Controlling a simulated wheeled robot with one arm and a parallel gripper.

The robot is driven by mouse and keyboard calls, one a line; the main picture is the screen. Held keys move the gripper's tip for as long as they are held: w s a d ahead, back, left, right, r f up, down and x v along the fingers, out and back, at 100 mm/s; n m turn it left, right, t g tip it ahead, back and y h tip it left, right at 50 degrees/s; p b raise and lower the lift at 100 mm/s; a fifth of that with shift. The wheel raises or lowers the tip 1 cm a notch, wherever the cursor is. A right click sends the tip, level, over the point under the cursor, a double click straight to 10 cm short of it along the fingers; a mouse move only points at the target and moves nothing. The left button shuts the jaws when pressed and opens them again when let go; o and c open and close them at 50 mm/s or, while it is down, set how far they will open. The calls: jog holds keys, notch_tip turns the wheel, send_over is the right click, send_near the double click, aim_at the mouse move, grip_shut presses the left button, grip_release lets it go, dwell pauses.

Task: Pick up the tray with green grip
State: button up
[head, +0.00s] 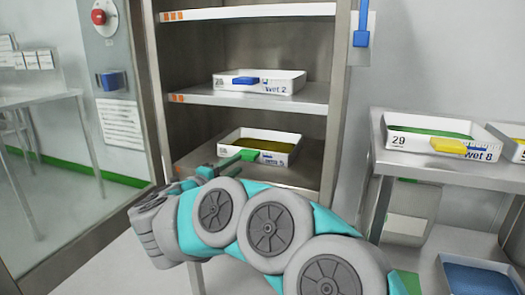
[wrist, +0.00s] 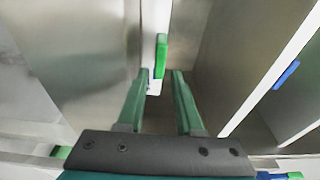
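The white tray with the green grip (head: 285,158) sits on the lower shelf of the open cabinet and holds yellowish material. Its green grip (head: 248,155) faces out at the front. My gripper (wrist: 162,78) is open and empty, with its two green fingers apart. In the wrist view the green grip (wrist: 161,56) lies just beyond the fingertips, roughly in line with the gap between them. The white front wall of the tray also shows there (wrist: 154,88). In the head view my arm hides part of the lower shelf's front.
A white tray with a blue grip (head: 285,82) sits on the shelf above. A metal table (head: 450,170) at right holds a tray with a yellow grip (head: 400,142) and another tray (head: 505,142). A glass partition (head: 60,190) stands at left.

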aim_at(245, 154)
jog(key=shift+a+x, duration=0.15)
jog(key=shift+x, duration=1.65)
jog(key=shift+a+x, duration=0.2)
jog(key=shift+x, duration=1.55)
jog(key=shift+w+f, duration=0.1)
jog(key=shift+w, duration=0.1)
grip_shut()
